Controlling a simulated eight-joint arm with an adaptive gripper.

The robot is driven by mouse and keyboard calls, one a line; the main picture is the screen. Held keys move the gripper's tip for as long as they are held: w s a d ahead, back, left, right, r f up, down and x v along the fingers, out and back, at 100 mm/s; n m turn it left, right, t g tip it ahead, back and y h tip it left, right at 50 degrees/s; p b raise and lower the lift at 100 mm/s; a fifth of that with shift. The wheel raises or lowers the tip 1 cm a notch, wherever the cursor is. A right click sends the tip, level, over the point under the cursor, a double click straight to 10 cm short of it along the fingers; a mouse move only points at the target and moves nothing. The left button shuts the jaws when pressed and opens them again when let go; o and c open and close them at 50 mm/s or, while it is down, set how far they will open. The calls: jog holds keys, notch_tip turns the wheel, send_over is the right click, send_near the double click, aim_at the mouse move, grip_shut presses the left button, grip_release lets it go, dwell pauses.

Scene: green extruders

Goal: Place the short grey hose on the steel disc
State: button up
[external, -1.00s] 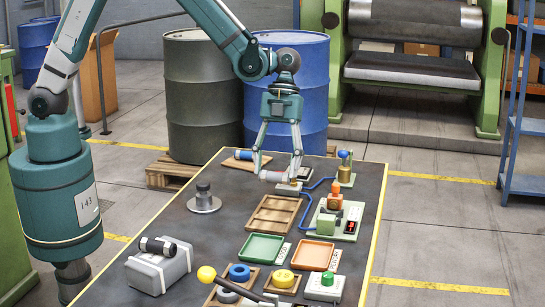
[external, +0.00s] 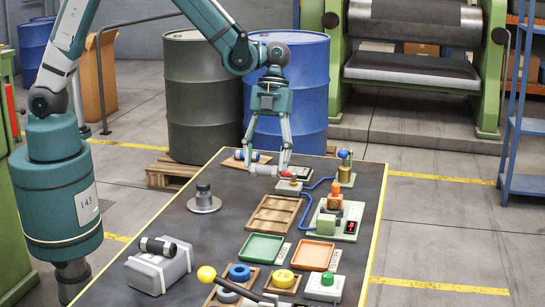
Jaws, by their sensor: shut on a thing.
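My gripper (external: 268,168) is at the far part of the dark table, a little above its top as far as I can tell. Its fingers are shut on a short grey hose (external: 263,170), which lies crosswise between the fingertips and is partly hidden by them. The steel disc (external: 207,208) lies flat on the table, to the left of and nearer than my gripper. A dark grey upright post or knob stands at the disc's middle. The hose is apart from the disc.
A wooden tray (external: 254,228) lies right of the disc. A blue-ended roll (external: 265,158) lies behind my gripper. A small block with a red top (external: 289,184) and a blue cable (external: 306,212) are to the right. A grey box (external: 150,274) and green (external: 243,249) and orange trays (external: 328,257) are nearer.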

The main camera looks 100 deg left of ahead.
jog(key=s+r, duration=0.3)
jog(key=s, duration=0.6)
jog(key=s+r, duration=0.3)
jog(key=s, duration=0.7)
jog(key=shift+d+p, duration=0.15)
jog(key=shift+p, duration=0.3)
jog(key=shift+s, duration=0.1)
send_near(201, 184)
jog(key=shift+d+b, duration=0.35)
jog(key=shift+d, duration=0.4)
jog(key=shift+f, duration=0.2)
jog(key=shift+f+b, duration=0.3)
jog(key=shift+f, duration=1.65)
jog(key=shift+f, duration=0.1)
